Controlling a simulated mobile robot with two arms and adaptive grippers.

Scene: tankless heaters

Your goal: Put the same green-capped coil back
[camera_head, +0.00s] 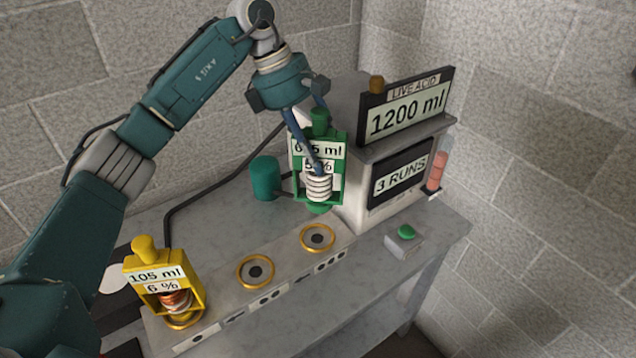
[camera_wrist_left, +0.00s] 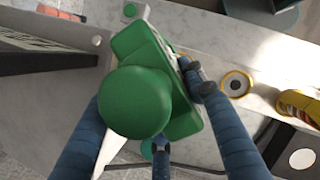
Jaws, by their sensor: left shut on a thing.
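The green-capped coil (camera_head: 332,190) is upright in a green frame with a white coil and a label reading "5 %"; a finger partly covers its ml figure. My left gripper (camera_head: 316,150) is shut on it from above. In the left wrist view the round green cap (camera_wrist_left: 135,100) sits between my fingers (camera_wrist_left: 148,92). In the head view its base appears just above and behind an empty gold-rimmed socket (camera_head: 317,238); the exact gap is unclear. A second empty socket (camera_head: 255,271) is to the left. My right gripper is not in view.
A yellow-capped coil (camera_head: 165,282) reading "105 ml, 6 %" stands at the row's left end. A grey cabinet with a "3 RUNS" panel (camera_head: 400,178) and "LIVE ACID 1200 ml" sign (camera_head: 406,112) stands close right. A green button box (camera_head: 404,238) and teal cylinder (camera_head: 265,178) are nearby.

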